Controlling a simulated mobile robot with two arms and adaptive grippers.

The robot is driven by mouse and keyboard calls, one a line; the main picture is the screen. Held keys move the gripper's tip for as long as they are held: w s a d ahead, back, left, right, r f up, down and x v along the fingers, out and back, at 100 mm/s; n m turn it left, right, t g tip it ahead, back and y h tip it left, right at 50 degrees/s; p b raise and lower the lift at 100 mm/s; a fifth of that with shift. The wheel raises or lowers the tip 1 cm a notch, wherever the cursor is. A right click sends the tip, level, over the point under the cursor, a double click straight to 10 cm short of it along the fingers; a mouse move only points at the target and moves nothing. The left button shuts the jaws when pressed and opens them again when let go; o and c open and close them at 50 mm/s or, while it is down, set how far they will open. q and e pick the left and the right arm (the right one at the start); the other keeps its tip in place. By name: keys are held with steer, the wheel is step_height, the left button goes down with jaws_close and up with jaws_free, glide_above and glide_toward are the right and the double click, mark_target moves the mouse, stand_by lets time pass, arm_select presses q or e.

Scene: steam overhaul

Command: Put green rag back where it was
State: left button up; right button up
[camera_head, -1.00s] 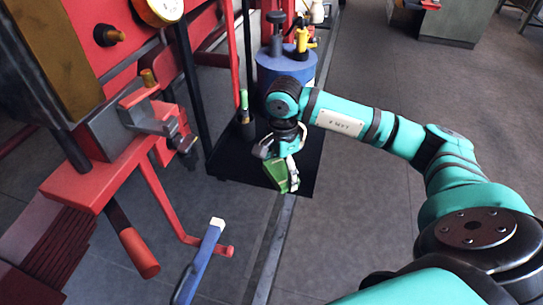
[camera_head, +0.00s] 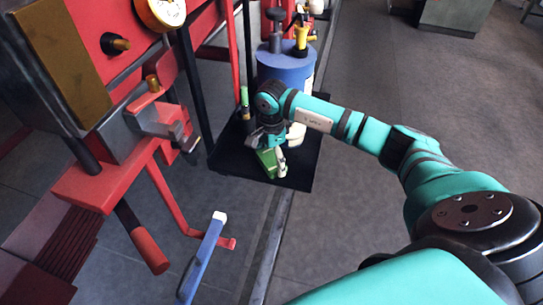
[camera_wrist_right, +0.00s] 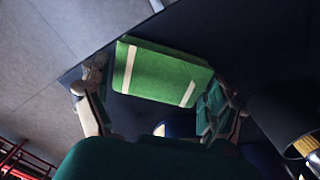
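The green rag (camera_head: 267,160) is a folded green block with pale stripes, low over the black tray (camera_head: 300,178) near its front edge. In the right wrist view the rag (camera_wrist_right: 163,75) lies between the fingers of my right gripper (camera_wrist_right: 155,100). The fingers are spread wide. A narrow gap shows at the left finger, while the right finger is close to or touching the rag. I cannot tell whether the rag rests fully on the tray. My right gripper also shows in the head view (camera_head: 272,158), pointing down. My left gripper is out of view.
A blue drum (camera_head: 284,68) and a white container (camera_head: 296,133) stand by the tray behind my gripper. A dark bottle with a green top (camera_head: 245,99) stands at its left. Red machinery with a vice (camera_head: 160,118) fills the left.

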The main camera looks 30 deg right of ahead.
mark_target(271, 158)
steer(key=shift+o, duration=0.3)
steer(key=shift+w+r, duration=0.1)
steer(key=shift+r, duration=0.2)
step_height(271, 158, up, 11)
steer(key=b, duration=0.3)
steer(key=shift+r, duration=0.2)
steer(key=shift+c, duration=0.4)
stand_by(0.5)
